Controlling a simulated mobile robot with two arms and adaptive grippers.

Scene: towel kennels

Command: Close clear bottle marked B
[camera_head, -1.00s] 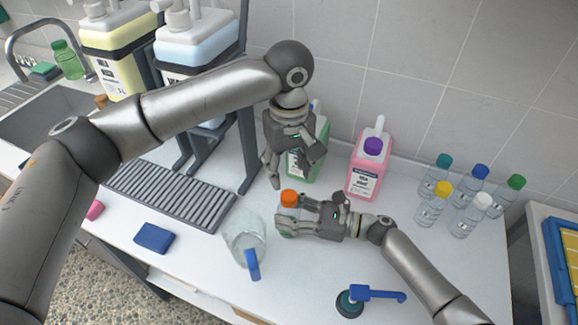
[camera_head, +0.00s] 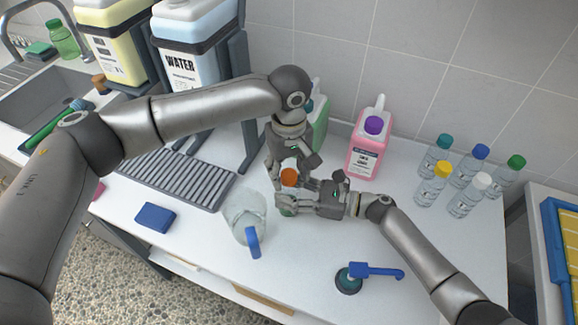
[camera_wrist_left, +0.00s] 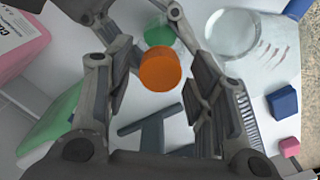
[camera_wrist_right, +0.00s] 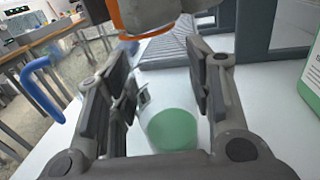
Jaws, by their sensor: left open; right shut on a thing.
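A small clear bottle (camera_head: 287,211) with green liquid stands on the white counter under an orange cap (camera_head: 289,177). My right gripper (camera_head: 288,200) is shut on the bottle's sides. In the right wrist view the bottle (camera_wrist_right: 172,126) is between the fingers, with only a sliver of label showing. My left gripper (camera_head: 287,172) is above, pointing down, open with its fingers on both sides of the cap. In the left wrist view the cap (camera_wrist_left: 160,69) lies between the open fingers, with gaps on both sides. I cannot read a letter B or tell how the cap is seated.
A clear jug (camera_head: 243,218) with a blue handle stands just left of the bottle. A pink jug (camera_head: 367,155) and a partly hidden green jug (camera_head: 320,128) stand behind. Several capped bottles (camera_head: 467,170) stand right.

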